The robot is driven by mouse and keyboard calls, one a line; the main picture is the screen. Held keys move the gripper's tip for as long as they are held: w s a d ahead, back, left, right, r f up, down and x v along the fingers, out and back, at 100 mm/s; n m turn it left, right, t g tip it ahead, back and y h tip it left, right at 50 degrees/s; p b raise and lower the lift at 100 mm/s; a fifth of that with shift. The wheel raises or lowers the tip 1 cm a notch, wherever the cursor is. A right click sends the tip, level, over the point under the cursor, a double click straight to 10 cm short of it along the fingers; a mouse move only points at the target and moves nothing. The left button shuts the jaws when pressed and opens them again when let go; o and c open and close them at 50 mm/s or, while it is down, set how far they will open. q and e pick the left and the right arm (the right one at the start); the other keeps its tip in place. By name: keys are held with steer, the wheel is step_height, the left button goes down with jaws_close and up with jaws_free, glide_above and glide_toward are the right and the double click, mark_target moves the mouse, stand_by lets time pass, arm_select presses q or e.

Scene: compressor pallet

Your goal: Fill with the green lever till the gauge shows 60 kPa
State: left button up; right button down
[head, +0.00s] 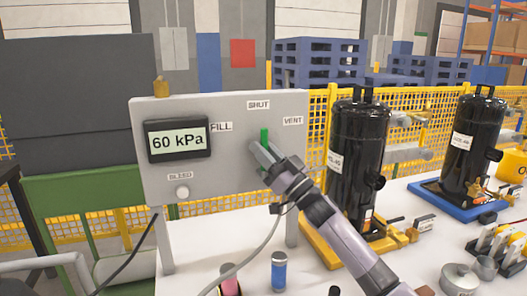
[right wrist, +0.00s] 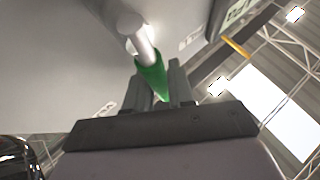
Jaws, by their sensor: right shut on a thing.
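The grey panel (head: 220,180) stands on the white table, with a gauge (head: 178,141) that reads 60 kPa. The green lever (head: 265,136) points up toward the SHUT label (head: 258,105), between the FILL label (head: 221,127) on the left and the VENT label (head: 292,121) on the right. My right gripper (head: 262,155) is at the lever and shut on it, hiding its lower part. In the right wrist view the green lever (right wrist: 151,77) lies between the two fingers (right wrist: 160,88). My left gripper is not in view.
A BLEED button (head: 182,192) sits low on the panel. A black compressor (head: 357,150) on a yellow base stands close right of my arm, another (head: 473,140) on a blue base farther right.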

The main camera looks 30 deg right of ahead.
steer(key=c, duration=1.3)
jaws_free()
steer(key=shift+c, duration=0.2)
steer(key=shift+s+d+f, duration=0.1)
steer(key=shift+s+f, duration=0.15)
steer(key=b+v, duration=0.1)
steer(key=v, duration=0.5)
steer(key=shift+s, duration=0.25)
steer(key=shift+d+f, duration=0.1)
